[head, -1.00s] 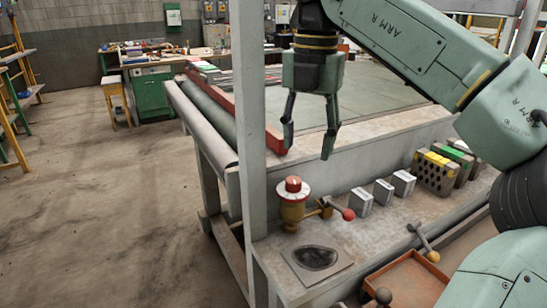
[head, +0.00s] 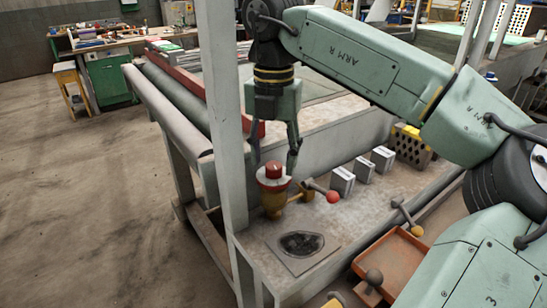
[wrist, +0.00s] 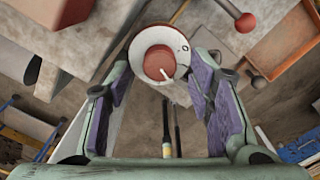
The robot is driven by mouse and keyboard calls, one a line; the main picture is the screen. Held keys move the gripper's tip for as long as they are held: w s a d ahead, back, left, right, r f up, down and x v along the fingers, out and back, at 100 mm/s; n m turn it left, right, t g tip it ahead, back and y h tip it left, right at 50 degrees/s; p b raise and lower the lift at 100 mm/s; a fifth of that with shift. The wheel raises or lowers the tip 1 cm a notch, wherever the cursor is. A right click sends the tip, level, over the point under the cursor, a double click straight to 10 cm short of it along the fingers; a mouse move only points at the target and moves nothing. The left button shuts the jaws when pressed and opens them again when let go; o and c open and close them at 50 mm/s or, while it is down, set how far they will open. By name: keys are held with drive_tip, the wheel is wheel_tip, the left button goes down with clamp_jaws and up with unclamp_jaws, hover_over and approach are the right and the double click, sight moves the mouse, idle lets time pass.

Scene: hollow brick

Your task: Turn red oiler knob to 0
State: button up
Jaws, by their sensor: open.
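The red oiler knob (head: 272,171) tops a brass-yellow oiler (head: 273,200) on the bench shelf. In the wrist view the red knob (wrist: 160,62) sits in the middle of a white dial ring (wrist: 178,42), with a white pointer line towards the lower right and a "0" mark on the ring's right side. My gripper (head: 272,160) is open and points down, its fingers on either side of the knob's top. In the wrist view my gripper (wrist: 160,95) has its purple pads spread, with the dial just ahead of them. I cannot tell whether a finger touches the knob.
A lever with a red ball (head: 333,197) sticks out right of the oiler. A grey upright post (head: 222,110) stands close to its left. Several grey blocks (head: 342,180) stand behind, and an orange tray (head: 392,262) lies at front right.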

drive_tip(key=shift+f, duration=0.75)
drive_tip(key=shift+c, duration=0.5)
clamp_jaws()
